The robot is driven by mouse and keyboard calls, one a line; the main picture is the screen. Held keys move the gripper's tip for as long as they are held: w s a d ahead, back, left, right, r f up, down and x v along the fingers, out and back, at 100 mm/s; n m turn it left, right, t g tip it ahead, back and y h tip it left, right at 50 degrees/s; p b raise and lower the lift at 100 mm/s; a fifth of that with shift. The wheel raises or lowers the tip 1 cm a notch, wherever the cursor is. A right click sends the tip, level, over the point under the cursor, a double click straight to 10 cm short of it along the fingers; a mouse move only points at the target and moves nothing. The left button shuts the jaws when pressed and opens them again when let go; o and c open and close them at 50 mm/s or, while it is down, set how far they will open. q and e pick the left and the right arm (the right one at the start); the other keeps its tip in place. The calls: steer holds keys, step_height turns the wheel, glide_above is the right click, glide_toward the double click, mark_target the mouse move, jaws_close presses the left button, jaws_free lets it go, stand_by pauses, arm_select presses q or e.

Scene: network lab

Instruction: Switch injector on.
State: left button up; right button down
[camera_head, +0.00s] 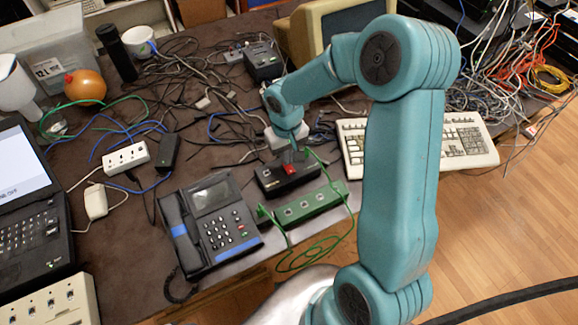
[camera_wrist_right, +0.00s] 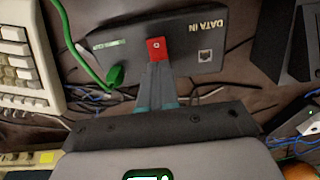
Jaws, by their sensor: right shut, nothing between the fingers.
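The injector (camera_head: 272,184) is a small black box near the table's front edge, with a red switch (camera_head: 289,169) on top. In the right wrist view the injector (camera_wrist_right: 190,47) shows upside down, with "DATA IN" lettering, a port, a green label and a green plug (camera_wrist_right: 115,76) in it. My right gripper (camera_wrist_right: 158,66) is shut and empty. Its fingertips are at the edge of the red switch (camera_wrist_right: 156,49), touching it or nearly so. I cannot tell which way the switch is set. In the head view my right gripper (camera_head: 293,156) reaches down over the injector. My left gripper is out of view.
A desk phone (camera_head: 212,225) stands left of the injector and a green port box (camera_head: 305,205) in front of it. A keyboard (camera_head: 465,140) lies to the right. Loose cables and a white power strip (camera_head: 126,158) cover much of the table. A laptop (camera_head: 30,210) is far left.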

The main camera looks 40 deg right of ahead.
steer(key=shift+f+b, duration=0.65)
steer(key=shift+f, duration=0.1)
steer(key=shift+r, duration=0.15)
steer(key=shift+r+p, duration=2.4)
steer(key=shift+r, duration=1)
